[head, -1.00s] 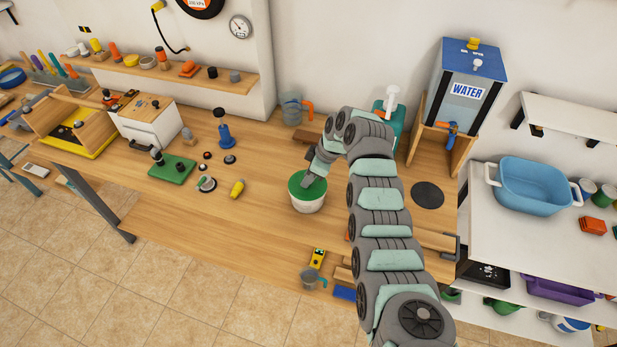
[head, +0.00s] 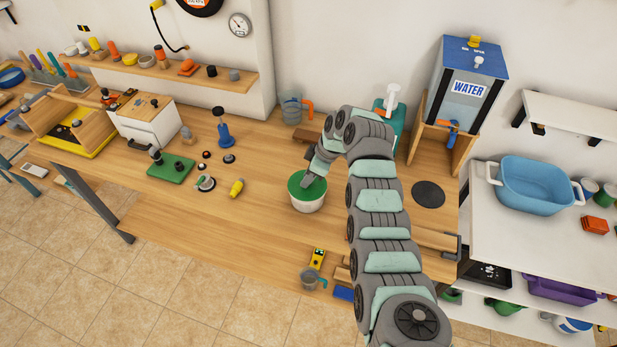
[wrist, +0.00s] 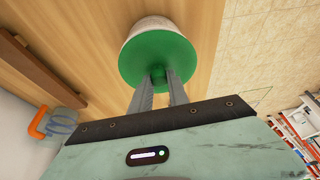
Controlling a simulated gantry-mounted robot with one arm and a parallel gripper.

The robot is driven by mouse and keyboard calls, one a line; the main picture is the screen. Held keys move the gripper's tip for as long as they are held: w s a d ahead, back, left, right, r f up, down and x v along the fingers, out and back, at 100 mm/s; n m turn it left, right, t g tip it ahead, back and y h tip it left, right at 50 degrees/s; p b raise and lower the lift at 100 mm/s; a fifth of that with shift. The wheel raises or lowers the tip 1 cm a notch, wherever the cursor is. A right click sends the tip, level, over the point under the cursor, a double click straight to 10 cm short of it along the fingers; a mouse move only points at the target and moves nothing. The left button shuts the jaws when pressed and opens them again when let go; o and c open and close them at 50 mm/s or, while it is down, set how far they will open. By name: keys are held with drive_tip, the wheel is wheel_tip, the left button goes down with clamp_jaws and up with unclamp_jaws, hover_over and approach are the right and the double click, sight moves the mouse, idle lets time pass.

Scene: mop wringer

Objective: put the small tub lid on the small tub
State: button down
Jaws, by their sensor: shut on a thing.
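The small tub (head: 307,203) is white and stands on the wooden workbench in the head view. The green small tub lid (head: 298,188) lies over its top. My gripper (head: 308,181) comes down onto the lid from the upper right. In the wrist view my gripper (wrist: 159,82) is shut on the small green knob in the middle of the lid (wrist: 135,62). The white tub wall (wrist: 150,24) shows beyond the lid's edge. The lid looks about centred on the tub, but I cannot tell whether it is fully seated.
The clear jug (head: 293,108) with an orange handle stands behind, near the wall. A black round disc (head: 428,194) lies right of my arm. A yellow item (head: 237,187) and a green board (head: 171,168) lie to the left.

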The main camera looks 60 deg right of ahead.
drive_tip(key=c, duration=1.2)
unclamp_jaws()
drive_tip(key=shift+r, duration=0.1)
drive_tip(key=shift+r, duration=3.95)
